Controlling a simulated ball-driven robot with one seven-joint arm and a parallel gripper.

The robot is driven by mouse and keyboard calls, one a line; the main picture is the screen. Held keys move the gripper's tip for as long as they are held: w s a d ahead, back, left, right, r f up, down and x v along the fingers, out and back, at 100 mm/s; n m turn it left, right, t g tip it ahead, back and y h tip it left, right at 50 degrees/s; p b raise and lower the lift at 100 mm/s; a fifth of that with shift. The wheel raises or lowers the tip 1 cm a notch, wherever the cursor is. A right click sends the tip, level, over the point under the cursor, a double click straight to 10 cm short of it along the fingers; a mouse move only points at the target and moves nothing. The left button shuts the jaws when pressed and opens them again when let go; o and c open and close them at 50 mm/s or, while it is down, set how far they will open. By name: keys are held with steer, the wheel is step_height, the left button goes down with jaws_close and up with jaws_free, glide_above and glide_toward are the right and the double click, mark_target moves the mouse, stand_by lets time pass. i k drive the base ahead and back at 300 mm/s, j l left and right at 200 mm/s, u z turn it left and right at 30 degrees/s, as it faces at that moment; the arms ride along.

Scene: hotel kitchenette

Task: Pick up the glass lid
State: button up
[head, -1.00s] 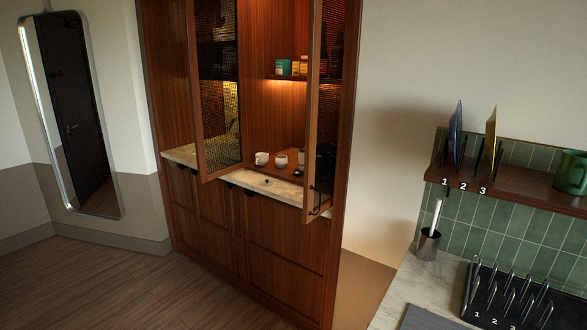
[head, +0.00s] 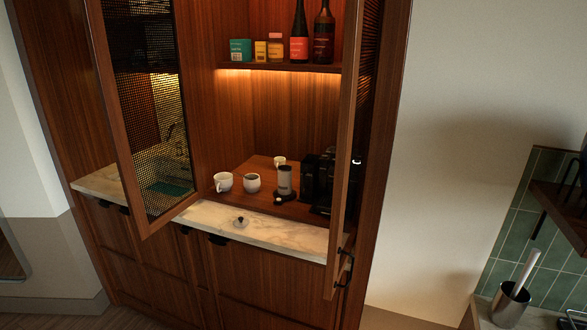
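What looks like the glass lid (head: 240,222) lies on the pale marble counter (head: 283,232) of the wooden cabinet. It is small and see-through, with a dark knob on top, and sits near the counter's front edge. My gripper is not in view.
Two mesh cabinet doors stand open, the left door (head: 105,110) and the right door (head: 345,150), flanking the lid. Behind it a wooden tray (head: 232,200) holds white cups (head: 223,182), a grey canister (head: 285,180) and a black machine (head: 318,180). Bottles (head: 299,35) stand on the shelf above.

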mark_target(241, 222)
steer(key=i+j+z, duration=0.1)
steer(key=i+j, duration=0.3)
steer(key=j, duration=0.2)
steer(key=i+j+z, duration=0.15)
steer(key=j, duration=0.2)
steer(key=i+j, duration=0.15)
steer(key=i, duration=0.65)
steer(key=i+j, duration=0.2)
steer(key=i, duration=0.6)
steer(key=i+j+u, duration=0.1)
steer(key=i, duration=0.7)
